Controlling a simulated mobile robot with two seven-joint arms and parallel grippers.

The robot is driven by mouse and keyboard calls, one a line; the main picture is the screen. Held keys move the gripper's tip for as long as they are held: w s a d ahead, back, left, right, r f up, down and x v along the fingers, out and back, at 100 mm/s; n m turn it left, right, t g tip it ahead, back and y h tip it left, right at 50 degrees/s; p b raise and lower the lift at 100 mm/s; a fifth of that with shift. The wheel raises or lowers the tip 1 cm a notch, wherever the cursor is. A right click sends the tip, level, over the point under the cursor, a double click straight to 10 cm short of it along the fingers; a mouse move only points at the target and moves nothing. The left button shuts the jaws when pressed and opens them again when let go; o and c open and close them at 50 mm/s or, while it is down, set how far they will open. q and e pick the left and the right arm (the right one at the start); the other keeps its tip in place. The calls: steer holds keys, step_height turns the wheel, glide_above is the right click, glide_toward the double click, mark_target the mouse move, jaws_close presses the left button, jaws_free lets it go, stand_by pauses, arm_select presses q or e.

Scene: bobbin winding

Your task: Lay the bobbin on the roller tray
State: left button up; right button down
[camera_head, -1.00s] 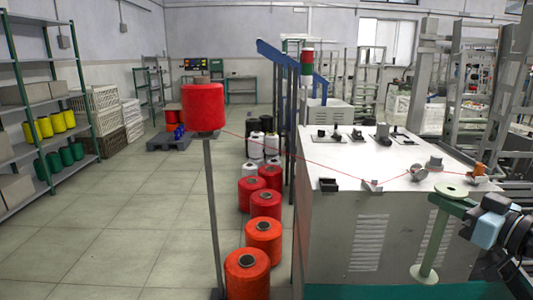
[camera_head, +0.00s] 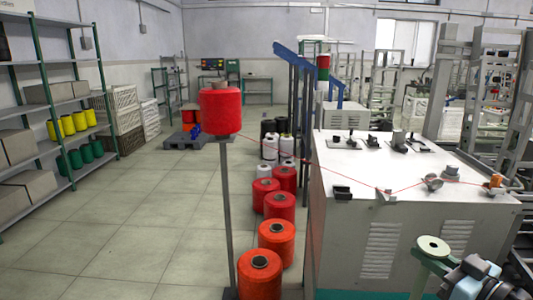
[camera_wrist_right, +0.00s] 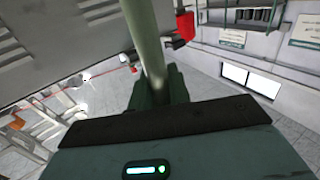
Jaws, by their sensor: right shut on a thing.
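A pale green bobbin (camera_head: 433,248) shows its round upper flange at the lower right of the head view. Its lower part is cut off by the picture edge. My right gripper (camera_head: 430,265) is shut on it just under that flange, in front of the white-topped machine. In the right wrist view the bobbin's pale green barrel (camera_wrist_right: 147,45) runs up the picture from between the dark green fingers (camera_wrist_right: 160,88). I cannot make out a roller tray in either view. My left gripper is not in view.
The machine (camera_head: 355,235) stands close by with small guides and a red thread on top. A red yarn package (camera_head: 221,112) sits on a post. Red and orange packages (camera_head: 276,237) line the floor beside the machine. Shelves (camera_head: 45,100) stand at left; the floor (camera_head: 130,220) between is open.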

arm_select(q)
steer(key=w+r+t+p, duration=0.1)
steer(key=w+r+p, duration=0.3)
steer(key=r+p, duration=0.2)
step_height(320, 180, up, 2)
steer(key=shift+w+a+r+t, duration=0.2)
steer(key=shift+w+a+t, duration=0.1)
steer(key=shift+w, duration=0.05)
arm_select(e)
steer(key=s+a+f+m+h, duration=0.1)
steer(key=s+a+m+h, duration=0.1)
steer(key=s+a, duration=0.5)
steer(key=s+a+f+m+t+h, duration=0.1)
steer(key=s+a+f+m+h, duration=0.1)
steer(key=s+a+h, duration=0.2)
steer(key=s+a, duration=0.3)
steer(key=s, duration=0.1)
steer(key=shift+f, duration=0.4)
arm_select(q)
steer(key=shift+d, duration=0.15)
